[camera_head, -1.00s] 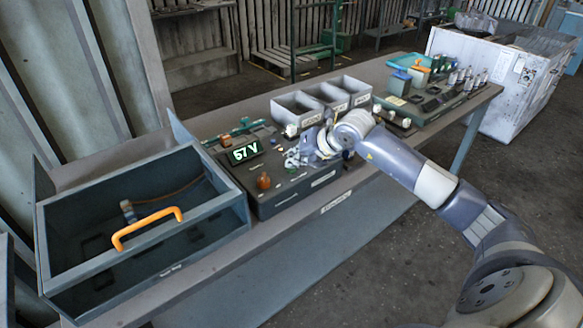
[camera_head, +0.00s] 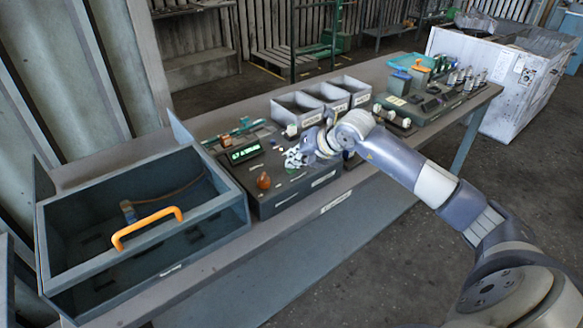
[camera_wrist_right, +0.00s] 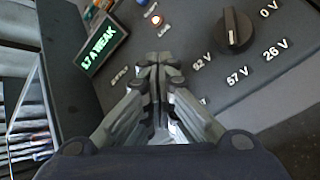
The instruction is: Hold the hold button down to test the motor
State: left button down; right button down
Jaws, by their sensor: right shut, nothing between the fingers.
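The test box (camera_head: 290,195) is a dark panel on the bench. My right gripper (camera_head: 297,158) is shut and empty, pointing down at its top. In the wrist view, the shut fingertips (camera_wrist_right: 160,64) are at the panel and cover what lies under them; the hold button is not seen, and I cannot tell whether it is pressed. The green-lit display (camera_head: 242,152) also shows in the wrist view (camera_wrist_right: 102,45), with an amp figure and "WEAK". A black knob (camera_wrist_right: 235,30) sits among voltage labels. My left gripper is out of view.
An orange-brown knob-like part (camera_head: 263,181) rises from the panel.

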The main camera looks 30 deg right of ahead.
jog(key=shift+r+p, duration=0.4)
jog(key=shift+r, duration=0.45)
notch_tip(320, 180, up, 5)
jog(key=p, duration=0.2)
jog(key=shift+p, duration=0.35)
dwell(0.4)
